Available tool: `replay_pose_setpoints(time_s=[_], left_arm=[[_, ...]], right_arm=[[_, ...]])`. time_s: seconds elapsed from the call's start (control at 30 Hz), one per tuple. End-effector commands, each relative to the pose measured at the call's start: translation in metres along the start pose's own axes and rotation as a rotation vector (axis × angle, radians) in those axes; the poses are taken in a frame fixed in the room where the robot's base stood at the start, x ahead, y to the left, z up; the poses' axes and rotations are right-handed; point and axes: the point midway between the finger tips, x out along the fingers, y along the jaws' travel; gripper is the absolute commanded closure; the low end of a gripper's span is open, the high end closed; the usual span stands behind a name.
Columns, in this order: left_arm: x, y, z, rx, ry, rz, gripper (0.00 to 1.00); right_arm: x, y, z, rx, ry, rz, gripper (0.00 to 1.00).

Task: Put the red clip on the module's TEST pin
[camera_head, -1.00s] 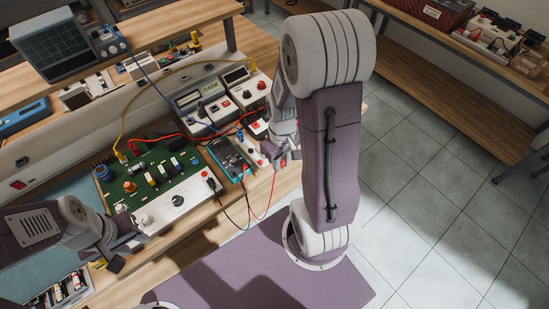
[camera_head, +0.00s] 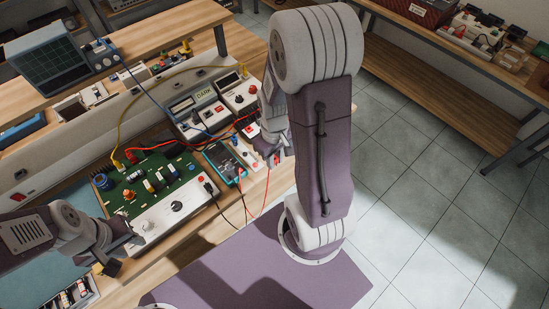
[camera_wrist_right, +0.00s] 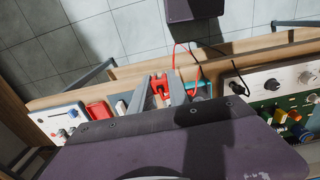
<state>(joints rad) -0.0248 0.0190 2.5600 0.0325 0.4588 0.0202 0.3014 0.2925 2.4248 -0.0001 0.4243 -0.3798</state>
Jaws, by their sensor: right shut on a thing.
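The red clip (camera_wrist_right: 159,87) is between the fingers of my right gripper (camera_wrist_right: 163,92) in the right wrist view, and the fingers are shut on it. In the head view my right gripper (camera_head: 272,155) is over the bench's front edge, and a bit of red shows at its tips. A white module (camera_head: 246,153) with red and blue parts is just left of it; I cannot read any TEST label. In the right wrist view a white module with posts (camera_wrist_right: 60,124) is at the left. My left gripper (camera_head: 122,252) is beside the silver panel; its finger gap is unclear.
A green circuit board (camera_head: 165,178) with a silver front panel (camera_head: 158,222) lies on the bench. A teal meter (camera_head: 222,160) is between it and the white module. Red and black leads hang over the front edge. Bench instruments (camera_head: 198,108) stand behind.

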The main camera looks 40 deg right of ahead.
Motion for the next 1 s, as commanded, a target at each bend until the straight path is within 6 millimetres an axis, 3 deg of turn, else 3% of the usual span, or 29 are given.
replay_pose_setpoints(time_s=[0.53,1.0], left_arm=[[-0.029,0.001,-0.003,0.0,0.0,0.0,0.64],[-0.029,0.001,-0.003,0.0,0.0,0.0,0.64]], right_arm=[[-0.03,0.0,0.0,0.0,0.0,0.0,1.0],[-0.031,0.003,-0.007,0.016,0.002,0.001,1.0]])
